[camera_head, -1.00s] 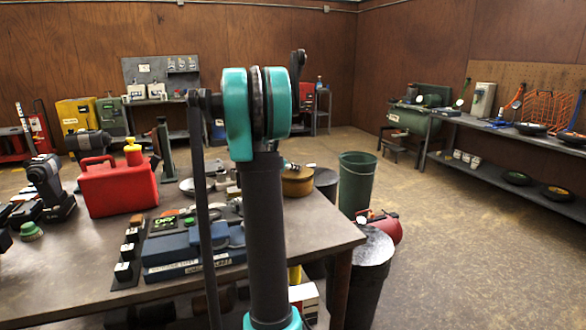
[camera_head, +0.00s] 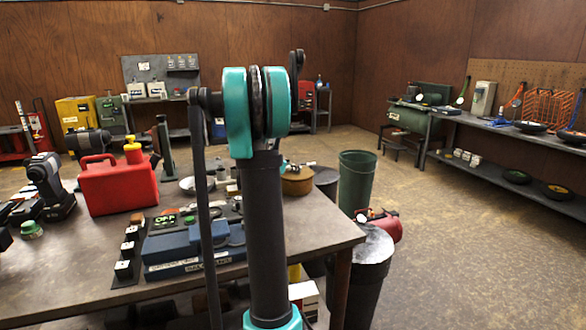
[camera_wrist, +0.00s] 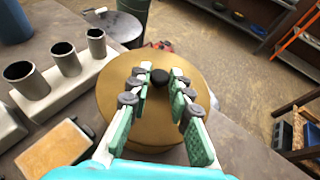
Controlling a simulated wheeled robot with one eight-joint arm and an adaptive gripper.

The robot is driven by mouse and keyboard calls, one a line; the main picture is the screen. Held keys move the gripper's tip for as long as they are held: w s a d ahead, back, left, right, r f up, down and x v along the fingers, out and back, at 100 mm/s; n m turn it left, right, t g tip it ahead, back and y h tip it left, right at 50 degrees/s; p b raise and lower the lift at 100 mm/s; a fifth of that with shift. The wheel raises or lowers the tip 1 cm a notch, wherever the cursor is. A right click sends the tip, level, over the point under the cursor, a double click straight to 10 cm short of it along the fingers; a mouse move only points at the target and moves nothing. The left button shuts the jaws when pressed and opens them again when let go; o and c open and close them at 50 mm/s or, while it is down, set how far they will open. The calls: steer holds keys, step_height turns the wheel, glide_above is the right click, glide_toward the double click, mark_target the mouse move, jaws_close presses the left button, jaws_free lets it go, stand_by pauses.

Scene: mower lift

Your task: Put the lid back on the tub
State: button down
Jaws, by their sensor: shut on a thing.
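The round tan lid (camera_wrist: 112,102) with a black knob (camera_wrist: 159,77) fills the middle of the wrist view. My gripper (camera_wrist: 160,80) is over it, with its green-padded fingers shut on the knob. The lid also shows in the head view (camera_head: 298,181), just right of my arm at the far end of the bench.
A white block with several dark cups (camera_wrist: 62,55) and a tan-topped block (camera_wrist: 52,148) lie left of the lid. The bench (camera_head: 310,232) also holds a red fuel can (camera_head: 118,185). A green bin (camera_head: 357,181) and a dark drum (camera_head: 368,262) stand beyond its edge.

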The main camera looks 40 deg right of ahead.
steer(key=c, duration=1.7)
jaws_free()
steer(key=shift+v, duration=5.5)
